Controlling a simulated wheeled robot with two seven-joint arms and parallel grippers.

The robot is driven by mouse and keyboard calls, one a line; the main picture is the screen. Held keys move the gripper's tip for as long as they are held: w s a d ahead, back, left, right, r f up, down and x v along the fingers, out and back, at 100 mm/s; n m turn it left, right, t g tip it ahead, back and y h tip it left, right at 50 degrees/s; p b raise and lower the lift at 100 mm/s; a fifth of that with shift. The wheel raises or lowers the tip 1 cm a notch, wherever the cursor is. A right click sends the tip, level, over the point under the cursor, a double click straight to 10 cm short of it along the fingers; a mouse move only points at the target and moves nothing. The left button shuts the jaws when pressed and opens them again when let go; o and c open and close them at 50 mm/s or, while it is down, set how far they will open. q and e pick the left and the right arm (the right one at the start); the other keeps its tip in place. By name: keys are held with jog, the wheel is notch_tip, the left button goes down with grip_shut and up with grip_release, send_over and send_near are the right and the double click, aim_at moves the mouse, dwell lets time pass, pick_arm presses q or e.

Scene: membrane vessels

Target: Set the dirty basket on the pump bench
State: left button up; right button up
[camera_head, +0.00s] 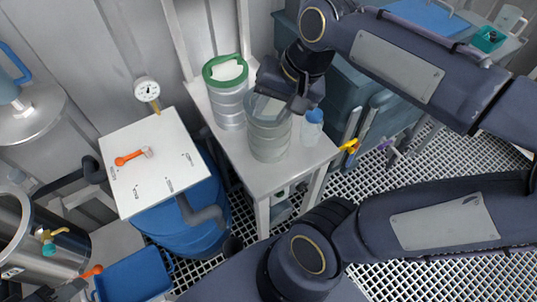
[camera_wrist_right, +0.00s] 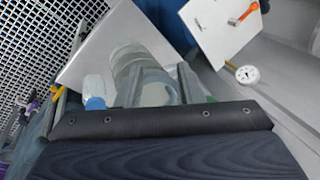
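A grey, see-through cylindrical basket (camera_head: 268,138) stands upright on a white bench (camera_head: 240,157). A metal cylinder with a green rim (camera_head: 228,108) stands beside it. I cannot tell which is the dirty one. My right gripper (camera_head: 284,103) is over the grey basket's top. In the right wrist view its two fingers (camera_wrist_right: 161,85) are apart, with the basket (camera_wrist_right: 130,62) below and between them; contact is unclear. My left arm runs out at the bottom of the head view; a dark part at lower left seems to be my left gripper (camera_head: 66,290), its fingers unclear.
A blue-capped bottle (camera_head: 312,127) stands close right of the basket. A white board (camera_head: 150,178) with an orange-handled valve (camera_head: 133,157) and a gauge (camera_head: 146,89) is left of the bench, over a blue drum (camera_head: 185,225). A blue tray (camera_head: 133,278) is at lower left.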

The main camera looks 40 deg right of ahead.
jog(key=s+a+f+n+t+y, duration=0.1)
jog(key=s+a+f+n+t, duration=0.1)
jog(key=s+a+f+n, duration=0.3)
jog(key=shift+s+a+f+n, duration=0.35)
jog(key=shift+f+n, duration=0.3)
jog(key=shift+n, duration=0.25)
dwell(0.4)
